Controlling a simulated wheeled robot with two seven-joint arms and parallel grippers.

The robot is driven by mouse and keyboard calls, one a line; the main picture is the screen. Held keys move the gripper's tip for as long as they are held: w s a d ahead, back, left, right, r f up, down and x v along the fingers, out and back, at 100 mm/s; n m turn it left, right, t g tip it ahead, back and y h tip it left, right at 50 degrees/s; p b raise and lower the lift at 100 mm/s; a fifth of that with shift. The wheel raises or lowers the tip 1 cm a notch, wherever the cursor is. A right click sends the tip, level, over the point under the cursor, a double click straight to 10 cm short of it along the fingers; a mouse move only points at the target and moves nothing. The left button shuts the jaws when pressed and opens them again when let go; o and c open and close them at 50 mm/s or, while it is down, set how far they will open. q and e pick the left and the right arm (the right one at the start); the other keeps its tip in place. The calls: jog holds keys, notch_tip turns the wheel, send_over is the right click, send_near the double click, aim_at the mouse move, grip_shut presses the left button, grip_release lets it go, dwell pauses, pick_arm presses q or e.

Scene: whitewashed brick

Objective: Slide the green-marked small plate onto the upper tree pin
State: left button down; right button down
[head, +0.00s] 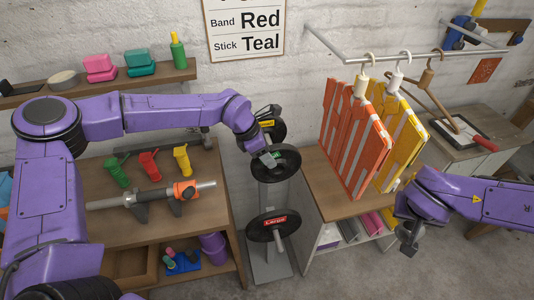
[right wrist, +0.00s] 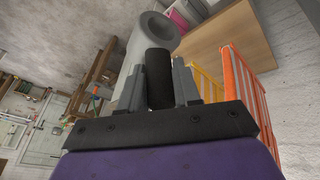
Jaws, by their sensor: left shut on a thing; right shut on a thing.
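The small dark plate (head: 285,164) with a green mark stands near the upper part of the plate tree (head: 270,195). My left gripper (head: 264,153) is shut on its upper left edge. The upper pin is hidden, so I cannot tell whether the plate is around it. A large dark plate (head: 258,228) with a red label hangs lower, its pin showing in front.
Another dark disc (head: 275,128) with a yellow mark is behind my left wrist. Orange and yellow hanging pieces (head: 355,140) stand over the cabinet (head: 318,180) on the right. A bench (head: 95,190) with coloured tools is left. The floor before the tree is clear.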

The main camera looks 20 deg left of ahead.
pick_arm(q)
jog(key=shift+w+r, duration=0.15)
jog(key=shift+r, duration=0.05)
pick_arm(e)
jog(key=shift+r, duration=0.1)
jog(key=shift+r+p, duration=0.25)
jog(key=shift+p, duration=0.05)
pick_arm(q)
jog(key=w+a, duration=0.6)
jog(key=w, duration=0.2)
jog(key=shift+w+b, duration=0.3)
jog(key=shift+b, duration=0.1)
pick_arm(e)
jog(key=shift+f, duration=0.4)
dwell(1.0)
pick_arm(q)
jog(key=shift+c, duration=2.1)
grip_release()
jog(key=shift+r, duration=0.1)
pick_arm(e)
jog(key=shift+s, duration=0.1)
jog(key=shift+s+d+r, duration=0.1)
jog(key=shift+s, duration=0.1)
pick_arm(q)
jog(key=shift+s, duration=0.15)
pick_arm(e)
jog(key=shift+w, duration=0.1)
